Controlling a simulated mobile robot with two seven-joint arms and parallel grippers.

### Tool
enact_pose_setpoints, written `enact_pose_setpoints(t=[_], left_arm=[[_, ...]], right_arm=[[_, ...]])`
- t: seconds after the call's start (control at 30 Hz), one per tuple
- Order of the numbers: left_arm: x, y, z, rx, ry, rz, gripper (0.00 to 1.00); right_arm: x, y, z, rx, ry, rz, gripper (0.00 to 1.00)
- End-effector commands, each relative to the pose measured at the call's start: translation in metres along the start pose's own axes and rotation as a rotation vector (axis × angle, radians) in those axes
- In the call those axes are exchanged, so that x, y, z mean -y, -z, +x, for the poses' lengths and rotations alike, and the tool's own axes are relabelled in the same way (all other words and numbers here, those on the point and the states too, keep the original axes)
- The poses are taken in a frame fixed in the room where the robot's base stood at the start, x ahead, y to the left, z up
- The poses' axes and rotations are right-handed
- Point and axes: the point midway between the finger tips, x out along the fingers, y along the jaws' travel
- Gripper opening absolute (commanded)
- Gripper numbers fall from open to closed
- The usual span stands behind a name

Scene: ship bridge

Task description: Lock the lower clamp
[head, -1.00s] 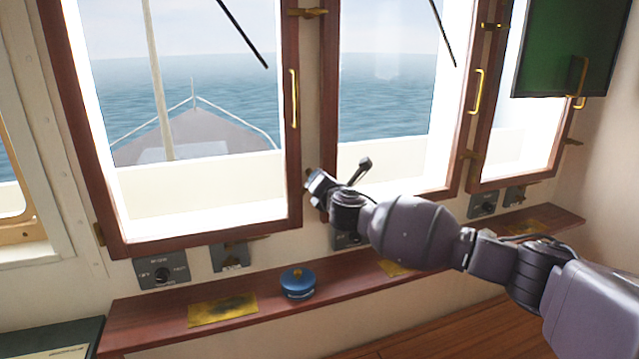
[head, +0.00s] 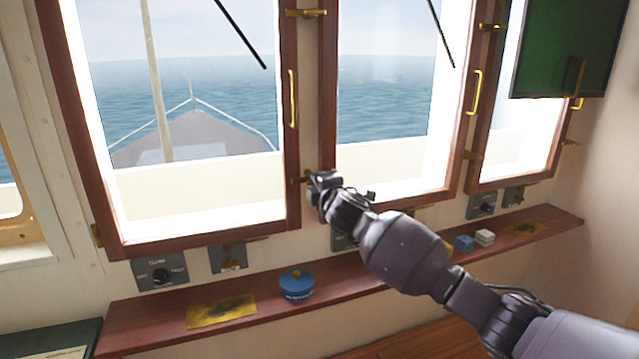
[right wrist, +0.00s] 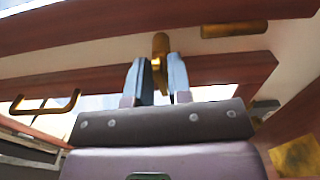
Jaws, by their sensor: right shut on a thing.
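The lower clamp (head: 299,181) is a small brass fitting at the lower right side of the left window's wooden frame (head: 292,150). In the head view my right gripper (head: 316,181) is at it and hides most of it. In the right wrist view the brass clamp (right wrist: 160,46) stands between the fingertips of my right gripper (right wrist: 160,72), which is shut on it. The upper brass clamp (head: 306,13) of the same window is higher on the same side. My left gripper is not in view.
A wooden shelf (head: 370,263) runs below the windows with a blue round container (head: 297,285), a brass plate (head: 222,311), a blue block (head: 463,243) and a white block (head: 485,237). A brass handle (head: 292,98) is on the frame above. A dark green screen (head: 565,45) hangs at upper right.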

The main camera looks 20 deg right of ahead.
Motion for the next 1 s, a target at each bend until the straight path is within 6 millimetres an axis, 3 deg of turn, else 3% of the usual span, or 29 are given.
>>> enact_pose_setpoints(t=[0.7, 0.73, 0.8, 1.0], left_arm=[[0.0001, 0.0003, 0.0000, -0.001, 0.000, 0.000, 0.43], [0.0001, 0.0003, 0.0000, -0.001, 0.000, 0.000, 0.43], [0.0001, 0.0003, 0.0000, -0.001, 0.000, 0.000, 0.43], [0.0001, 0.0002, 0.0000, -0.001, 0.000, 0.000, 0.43]], right_arm=[[-0.0001, -0.0005, 0.0002, 0.001, -0.001, 0.068, 0.00], [-0.0001, -0.0005, 0.0002, 0.001, -0.001, 0.068, 0.23], [0.0000, -0.0004, 0.0002, 0.001, -0.001, 0.068, 0.34], [0.0002, -0.0001, 0.0001, 0.000, 0.000, 0.068, 0.37]])
